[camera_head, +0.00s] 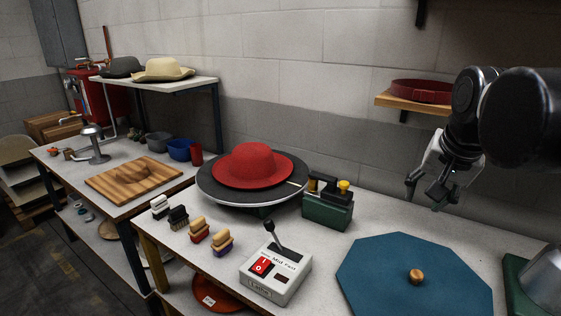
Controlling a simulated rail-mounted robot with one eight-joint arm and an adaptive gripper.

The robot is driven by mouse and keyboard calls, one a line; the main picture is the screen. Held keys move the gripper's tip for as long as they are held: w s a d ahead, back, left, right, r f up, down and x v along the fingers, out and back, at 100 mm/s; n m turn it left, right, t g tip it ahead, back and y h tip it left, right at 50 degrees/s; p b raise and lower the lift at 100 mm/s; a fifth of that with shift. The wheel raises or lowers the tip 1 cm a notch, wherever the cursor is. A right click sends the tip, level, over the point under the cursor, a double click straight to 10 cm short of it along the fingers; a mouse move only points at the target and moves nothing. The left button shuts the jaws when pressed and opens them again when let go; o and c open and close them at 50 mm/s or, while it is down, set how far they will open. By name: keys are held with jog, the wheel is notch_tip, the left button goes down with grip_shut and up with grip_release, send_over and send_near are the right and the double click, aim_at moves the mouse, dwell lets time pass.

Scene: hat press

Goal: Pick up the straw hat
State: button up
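The straw hat (163,70) is pale cream with a dark band. It sits brim down on the raised shelf at the back left, to the right of a dark green-grey hat. My gripper (426,200) is at the right, above the right table near the wall. Its fingers point down and look spread apart, with nothing seen between them. The gripper is far from the straw hat, with the red hat (253,166) between them in the picture.
The red hat rests on a round dark plate (216,194). A control box (275,277) with a lever, several brushes (199,230), a green device (328,207) and a blue octagonal board (385,280) occupy the right table. A wall shelf (389,103) holds a red ring near my arm.

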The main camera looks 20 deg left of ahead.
jog(key=w+a+r+m+g+p, duration=0.25)
jog(key=w+a+r, duration=0.35)
jog(key=w+a, duration=0.45)
jog(key=m+g+p, duration=0.3)
jog(key=m+p, duration=0.2)
jog(key=p, duration=0.4)
send_over(263, 184)
notch_tip(263, 184, down, 12)
jog(key=r, duration=0.1)
jog(key=shift+h, duration=0.4)
notch_tip(263, 184, down, 14)
jog(key=shift+w+r+p, duration=0.1)
jog(key=shift+w+p, duration=0.05)
jog(key=shift+p, duration=0.25)
jog(key=shift+c, duration=0.3)
grip_shut()
